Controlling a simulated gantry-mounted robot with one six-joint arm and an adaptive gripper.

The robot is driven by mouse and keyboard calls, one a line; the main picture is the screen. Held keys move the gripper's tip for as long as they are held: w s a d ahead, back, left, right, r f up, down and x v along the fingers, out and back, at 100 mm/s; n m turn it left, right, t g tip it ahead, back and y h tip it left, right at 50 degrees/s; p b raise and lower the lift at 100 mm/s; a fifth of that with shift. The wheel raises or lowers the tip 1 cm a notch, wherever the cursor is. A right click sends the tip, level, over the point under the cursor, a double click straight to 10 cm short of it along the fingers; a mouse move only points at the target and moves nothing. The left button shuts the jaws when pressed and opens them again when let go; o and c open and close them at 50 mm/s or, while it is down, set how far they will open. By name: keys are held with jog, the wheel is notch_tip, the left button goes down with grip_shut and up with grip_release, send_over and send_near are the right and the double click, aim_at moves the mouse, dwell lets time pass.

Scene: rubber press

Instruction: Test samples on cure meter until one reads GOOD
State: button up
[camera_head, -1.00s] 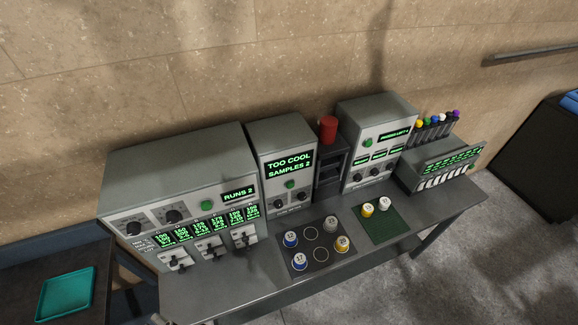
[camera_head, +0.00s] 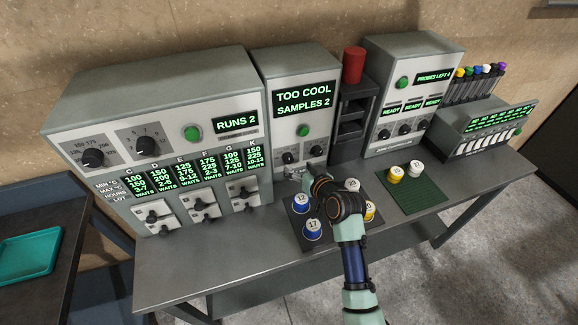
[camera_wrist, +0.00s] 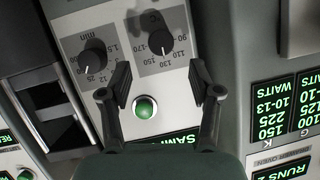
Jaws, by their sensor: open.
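The cure meter appears to be the grey box whose green screen (camera_head: 303,96) reads TOO COOL, SAMPLES 2. A round green button (camera_head: 303,130) and two dark knobs sit below the screen. My gripper (camera_head: 297,172) is at the lower front of this box. In the wrist view my gripper (camera_wrist: 157,88) is open and empty, with the green button (camera_wrist: 145,107) and a dial (camera_wrist: 160,42) visible between or beyond its fingers. Blue cups 12 (camera_head: 302,203) and 17 (camera_head: 313,230), grey cup 23 (camera_head: 352,185) and a yellow cup (camera_head: 370,211) stand on a dark tray, partly hidden by my arm.
A yellow cup (camera_head: 396,174) and a white cup (camera_head: 416,170) stand on a green mat (camera_head: 425,198). An oven (camera_head: 160,100) reading RUNS 2 is at left. A red cylinder (camera_head: 353,66) tops a dark rack. Another instrument (camera_head: 412,60) stands right of the rack.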

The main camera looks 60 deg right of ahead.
aim_at(290, 161)
jog(key=b+x, duration=0.1)
jog(key=x, duration=0.6)
jog(key=c, duration=1.1)
jog(key=shift+b, duration=0.3)
jog(key=shift+c, duration=0.2)
jog(key=shift+m, duration=0.3)
jog(key=m+b, duration=0.1)
jog(key=m+t+y+b, duration=0.1)
jog(key=shift+d+f+t+b, duration=0.1)
jog(key=shift+f+t+b, duration=0.2)
jog(key=shift+b, duration=0.05)
jog(key=shift+s+m+t+y+b, duration=0.1)
jog(key=shift+m+t+y+b, duration=0.3)
jog(key=shift+m+t+b, duration=0.95)
jog(key=shift+r+m+g, duration=0.1)
jog(key=shift+m+g, duration=0.15)
jog(key=shift+m, duration=0.4)
jog(key=o, duration=1.1)
